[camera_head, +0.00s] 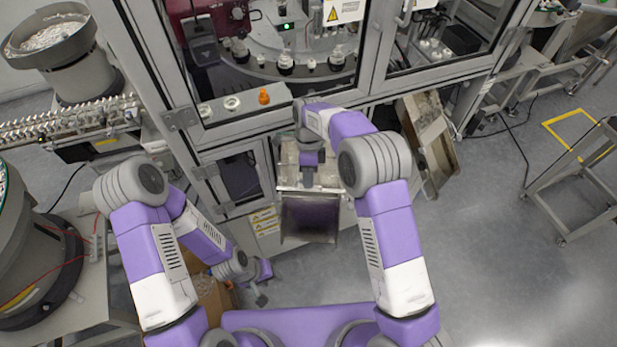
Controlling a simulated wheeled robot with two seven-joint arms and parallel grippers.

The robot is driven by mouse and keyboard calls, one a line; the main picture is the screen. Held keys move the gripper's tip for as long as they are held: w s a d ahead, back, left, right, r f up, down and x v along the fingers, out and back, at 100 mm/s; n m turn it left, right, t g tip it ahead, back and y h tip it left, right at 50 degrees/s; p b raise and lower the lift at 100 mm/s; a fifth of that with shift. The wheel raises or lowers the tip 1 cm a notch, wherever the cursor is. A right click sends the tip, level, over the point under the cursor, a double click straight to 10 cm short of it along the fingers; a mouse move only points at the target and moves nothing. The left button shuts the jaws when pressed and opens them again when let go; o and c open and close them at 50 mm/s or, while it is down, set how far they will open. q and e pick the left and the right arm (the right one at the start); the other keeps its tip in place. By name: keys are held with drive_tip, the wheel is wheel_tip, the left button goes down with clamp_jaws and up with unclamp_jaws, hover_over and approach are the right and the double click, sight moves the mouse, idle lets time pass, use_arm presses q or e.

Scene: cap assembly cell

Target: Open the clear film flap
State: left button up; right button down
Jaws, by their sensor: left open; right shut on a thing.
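The clear film flap (293,172) shows as a pale, see-through sheet at the front of the machine, in the middle of the view. My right gripper (308,183) is at the flap and shut on it; the wrist hides part of the sheet and the exact contact. Just below is a dark, tray-like opening (310,216) with a light rim. My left gripper (264,284) is open and empty, low and to the left of the flap, apart from it.
The machine's framed glass doors (375,45) stand behind the flap. A cardboard box (211,297) is below my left forearm. A tilted metal chute (430,140) stands right of the flap. The grey floor (510,260) at right is free.

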drive_tip(key=shift+w+d+r+t, duration=0.15)
drive_tip(key=shift+w+d+t, duration=0.15)
drive_tip(key=shift+w, duration=0.25)
drive_tip(key=c, duration=1.5)
unclamp_jaws()
drive_tip(key=shift+w+a, duration=0.1)
drive_tip(key=shift+o, duration=1.3)
drive_tip(key=shift+w+f, duration=0.2)
drive_tip(key=shift+w, duration=0.05)
drive_tip(key=shift+s, duration=0.2)
drive_tip(key=v, duration=0.7)
drive_tip(key=shift+w+r, duration=0.25)
drive_tip(key=shift+s+f, duration=0.1)
